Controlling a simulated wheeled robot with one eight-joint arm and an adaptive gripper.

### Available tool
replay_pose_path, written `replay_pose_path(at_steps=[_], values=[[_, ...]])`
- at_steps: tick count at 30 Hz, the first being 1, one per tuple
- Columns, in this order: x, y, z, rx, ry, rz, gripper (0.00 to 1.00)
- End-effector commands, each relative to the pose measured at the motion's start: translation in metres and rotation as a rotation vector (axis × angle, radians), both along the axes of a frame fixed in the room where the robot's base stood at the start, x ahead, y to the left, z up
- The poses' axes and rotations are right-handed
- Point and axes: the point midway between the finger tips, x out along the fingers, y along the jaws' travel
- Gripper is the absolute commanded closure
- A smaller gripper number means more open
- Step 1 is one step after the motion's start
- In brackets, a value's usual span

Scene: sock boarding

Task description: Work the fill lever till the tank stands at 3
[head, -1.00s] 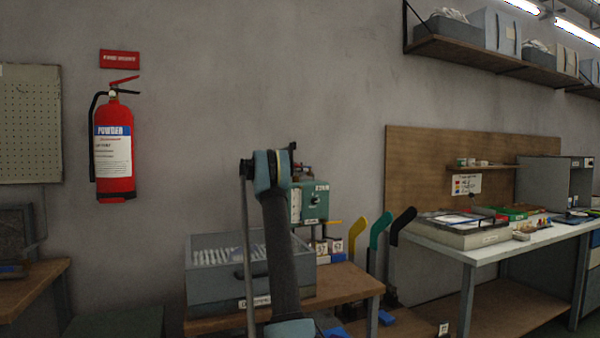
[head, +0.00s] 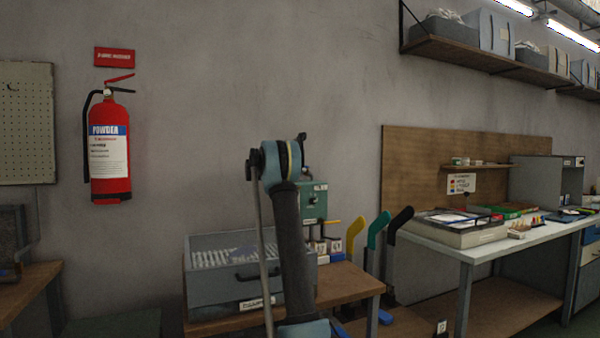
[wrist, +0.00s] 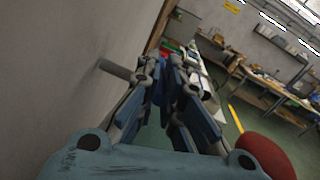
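The green unit that I take for the tank (head: 316,206) stands at the back of the wooden table in the head view. My arm covers its left part, so its gauge and reading are hidden. I cannot make out the fill lever there. In the wrist view my gripper (wrist: 170,80) has its two blue-padded fingers apart, with nothing seen between them. A grey rod (wrist: 115,70) reaches from the wall side to beside the left finger; whether it touches is unclear. A rounded red thing (wrist: 266,154) sits close at lower right; I cannot tell whether it is a lever knob.
A grey drawer box (head: 215,287) stands on the wooden table (head: 345,283), left of the tank. Yellow, green and black handles (head: 378,232) rise at its right. A white-topped bench (head: 480,250) is further right. A red fire extinguisher (head: 110,150) hangs on the wall.

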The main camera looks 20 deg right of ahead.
Motion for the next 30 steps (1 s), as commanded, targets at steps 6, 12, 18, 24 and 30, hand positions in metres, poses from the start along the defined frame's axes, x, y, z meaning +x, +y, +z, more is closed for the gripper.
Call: replay_pose_path(at_steps=[6,12,18,24,30], values=[[0.001,0.001,0.000,0.001,0.000,0.003,0.69],[0.001,0.002,0.000,0.001,0.000,0.003,0.69],[0.000,0.001,0.000,0.000,0.000,0.002,0.69],[-0.001,0.011,0.000,0.001,0.000,0.004,0.69],[-0.009,0.044,0.000,0.000,0.000,0.005,0.69]])
